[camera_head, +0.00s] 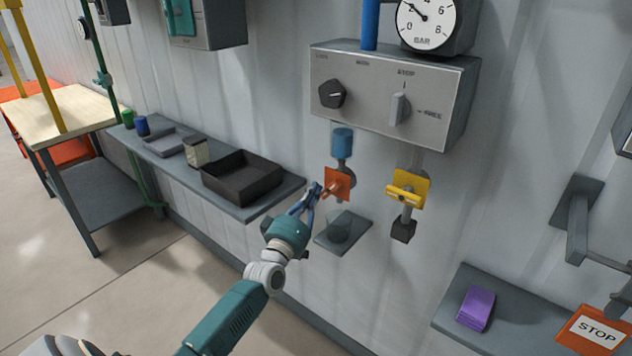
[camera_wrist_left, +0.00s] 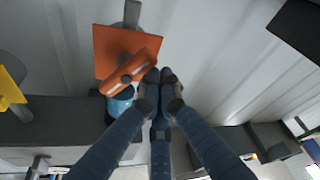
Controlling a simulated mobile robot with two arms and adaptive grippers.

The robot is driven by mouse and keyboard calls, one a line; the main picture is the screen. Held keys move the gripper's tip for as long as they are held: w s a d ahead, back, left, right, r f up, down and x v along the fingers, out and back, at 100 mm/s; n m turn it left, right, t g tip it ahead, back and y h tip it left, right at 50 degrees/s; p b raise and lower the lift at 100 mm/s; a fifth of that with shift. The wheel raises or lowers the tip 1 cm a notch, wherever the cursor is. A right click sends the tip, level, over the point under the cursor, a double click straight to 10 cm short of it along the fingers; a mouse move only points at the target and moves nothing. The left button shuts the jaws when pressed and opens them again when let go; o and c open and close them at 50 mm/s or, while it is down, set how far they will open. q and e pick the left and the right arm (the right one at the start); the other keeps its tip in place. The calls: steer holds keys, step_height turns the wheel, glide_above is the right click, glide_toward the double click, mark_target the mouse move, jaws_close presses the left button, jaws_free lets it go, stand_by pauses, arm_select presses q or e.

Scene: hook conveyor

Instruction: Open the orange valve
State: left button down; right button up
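The orange valve (camera_head: 338,184) is on the wall below the grey control box, under a short blue pipe piece. In the left wrist view its square orange plate (camera_wrist_left: 112,48) and slanted orange handle bar (camera_wrist_left: 126,75) show at the upper left. My left gripper (camera_head: 316,187) is just left of the valve in the head view. In the left wrist view the fingertips of my left gripper (camera_wrist_left: 159,77) are drawn together beside the end of the handle bar. I see nothing between them, and cannot tell whether they touch the bar. My right gripper is out of view.
A yellow valve (camera_head: 405,188) is right of the orange one. A small grey shelf (camera_head: 343,243) juts out below the orange valve. The grey control box (camera_head: 375,95) is above. A long shelf (camera_head: 258,208) with a black tray (camera_head: 241,180) is to the left.

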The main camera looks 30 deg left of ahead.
arm_select(q)
steer(key=shift+d+f+n, duration=0.4)
steer(key=shift+f+n, duration=0.3)
steer(key=shift+n, duration=0.2)
steer(key=shift+d+f, duration=0.25)
steer(key=shift+b, duration=0.3)
steer(key=shift+a, duration=0.15)
